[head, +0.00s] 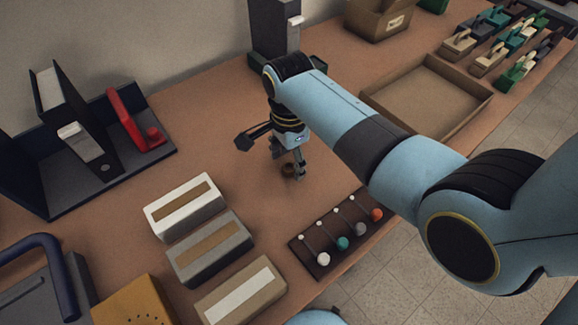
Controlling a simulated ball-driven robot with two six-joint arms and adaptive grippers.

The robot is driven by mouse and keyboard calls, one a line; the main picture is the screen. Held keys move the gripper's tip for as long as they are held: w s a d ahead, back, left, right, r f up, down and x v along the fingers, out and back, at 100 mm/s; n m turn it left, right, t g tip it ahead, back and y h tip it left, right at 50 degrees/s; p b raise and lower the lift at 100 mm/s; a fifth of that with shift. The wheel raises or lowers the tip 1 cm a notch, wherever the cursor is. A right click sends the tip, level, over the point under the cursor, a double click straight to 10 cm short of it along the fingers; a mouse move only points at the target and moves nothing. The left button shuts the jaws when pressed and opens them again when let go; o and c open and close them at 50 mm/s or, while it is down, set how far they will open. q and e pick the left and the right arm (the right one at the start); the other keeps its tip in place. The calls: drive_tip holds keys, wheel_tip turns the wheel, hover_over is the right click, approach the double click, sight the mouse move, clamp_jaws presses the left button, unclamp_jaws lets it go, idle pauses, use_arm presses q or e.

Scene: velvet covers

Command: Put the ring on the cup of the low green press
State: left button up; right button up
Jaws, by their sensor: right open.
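A small dark brown ring (288,170) appears on the table right at the fingertips of my right gripper (292,163). The gripper points down and is open; its fingers partly cover the ring, and I cannot tell whether they touch it. My left gripper is not in view. I cannot pick out the low green press with certainty. Several small lever-topped things, some with green parts (516,74), stand at the far right. A tall dark grey stand with a green-tinted base (257,63) is behind my right arm, partly hidden. No cup shows clearly.
An open, shallow brown tray (478,98) and a cardboard box (382,20) are at the back. A dark board with coloured knobs (303,259) and several slotted blocks (160,224) lie in front. A red-handled thing (127,118) is at left.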

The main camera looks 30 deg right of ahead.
drive_tip(key=shift+w+f, duration=0.1)
drive_tip(key=shift+f, duration=0.8)
drive_tip(key=c, duration=1)
drive_tip(key=shift+r, duration=0.1)
